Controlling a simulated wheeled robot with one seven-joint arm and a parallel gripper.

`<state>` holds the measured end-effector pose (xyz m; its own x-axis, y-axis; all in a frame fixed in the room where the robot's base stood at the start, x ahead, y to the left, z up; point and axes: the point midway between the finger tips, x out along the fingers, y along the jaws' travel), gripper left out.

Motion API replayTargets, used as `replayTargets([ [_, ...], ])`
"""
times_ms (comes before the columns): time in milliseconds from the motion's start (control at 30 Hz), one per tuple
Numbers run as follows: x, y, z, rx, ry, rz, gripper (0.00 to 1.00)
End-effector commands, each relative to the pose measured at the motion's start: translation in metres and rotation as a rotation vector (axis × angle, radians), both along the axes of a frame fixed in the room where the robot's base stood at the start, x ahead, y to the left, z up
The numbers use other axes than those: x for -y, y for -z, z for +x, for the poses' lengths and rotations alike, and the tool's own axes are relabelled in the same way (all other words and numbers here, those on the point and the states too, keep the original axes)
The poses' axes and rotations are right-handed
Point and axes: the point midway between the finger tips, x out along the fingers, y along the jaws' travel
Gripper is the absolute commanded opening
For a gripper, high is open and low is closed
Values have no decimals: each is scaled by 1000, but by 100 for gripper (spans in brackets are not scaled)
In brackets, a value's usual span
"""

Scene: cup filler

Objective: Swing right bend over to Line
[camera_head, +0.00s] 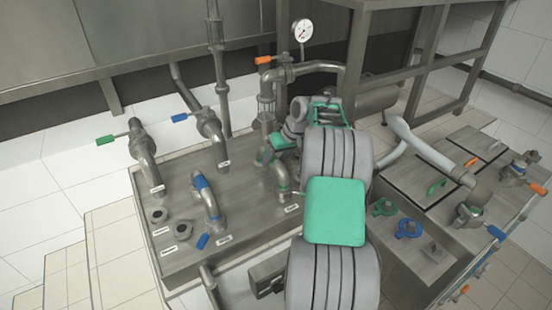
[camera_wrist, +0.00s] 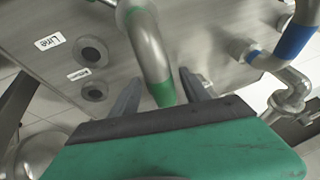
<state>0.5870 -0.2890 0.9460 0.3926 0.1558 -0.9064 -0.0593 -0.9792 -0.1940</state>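The right bend (camera_wrist: 150,45) is a grey metal pipe with a green band at its lower end. In the wrist view it comes down between the fingers of my gripper (camera_wrist: 160,78). The fingers stand open on either side of the bend, with gaps showing between them and the pipe. The bend also shows in the head view (camera_head: 281,178), just left of my arm. The label Line (camera_wrist: 50,42) lies on the metal panel beside a round open port (camera_wrist: 90,50). In the head view my arm covers that area, and my fingertips cannot be made out.
A second bend with a blue band (camera_head: 205,197) stands left on the panel; its blue band also shows in the wrist view (camera_wrist: 294,42). Valves with green (camera_head: 107,140), blue (camera_head: 180,117) and orange (camera_head: 263,60) handles rise around. More pipework stands to the right.

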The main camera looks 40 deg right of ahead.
Motion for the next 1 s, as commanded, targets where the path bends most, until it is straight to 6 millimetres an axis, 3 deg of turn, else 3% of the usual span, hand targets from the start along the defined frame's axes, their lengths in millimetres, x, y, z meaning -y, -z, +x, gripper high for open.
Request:
replayTargets([
  [633,0,-1,0,0,0,0,0],
  [1000,0,-1,0,0,0,0,0],
])
